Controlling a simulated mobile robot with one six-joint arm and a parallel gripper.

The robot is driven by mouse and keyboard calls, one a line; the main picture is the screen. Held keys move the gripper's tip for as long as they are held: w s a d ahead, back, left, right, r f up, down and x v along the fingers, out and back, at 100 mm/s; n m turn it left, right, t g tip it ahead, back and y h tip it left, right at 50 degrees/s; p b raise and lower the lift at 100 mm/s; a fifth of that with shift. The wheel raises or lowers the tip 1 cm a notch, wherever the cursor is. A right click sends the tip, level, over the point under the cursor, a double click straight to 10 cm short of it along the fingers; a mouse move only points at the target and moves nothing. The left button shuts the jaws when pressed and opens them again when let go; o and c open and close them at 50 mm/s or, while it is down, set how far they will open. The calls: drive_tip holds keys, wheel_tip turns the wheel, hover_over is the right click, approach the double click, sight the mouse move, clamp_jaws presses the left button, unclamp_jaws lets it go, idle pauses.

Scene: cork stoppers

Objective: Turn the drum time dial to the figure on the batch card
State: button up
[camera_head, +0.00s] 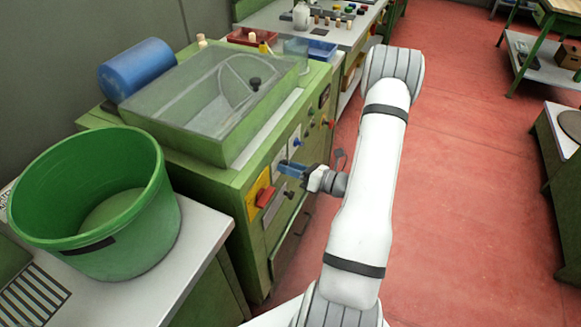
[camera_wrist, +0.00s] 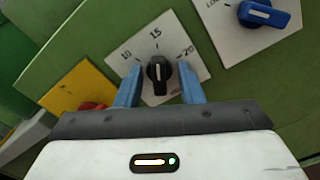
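The time dial is a black knob (camera_wrist: 158,72) on a white plate marked 10, 15 and 20. Its white pointer line points up at about 15 in the wrist view. My gripper (camera_wrist: 160,82) is open, with one blue finger on each side of the knob and a visible gap to it on both sides. In the head view my gripper (camera_head: 290,169) is at the front panel of the green drum machine (camera_head: 232,178) and hides the dial. I cannot make out a batch card or its figure in either view.
A yellow plate with a red switch (camera_head: 265,197) is left of the dial, and a blue knob (camera_wrist: 262,14) on a white plate is at its upper right. A green tub (camera_head: 150,235) stands at the left. The red floor (camera_head: 455,200) right of my arm is clear.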

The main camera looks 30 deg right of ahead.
drive_tip(key=v, duration=0.8)
drive_tip(key=shift+b, duration=0.4)
drive_tip(key=shift+w, duration=0.1)
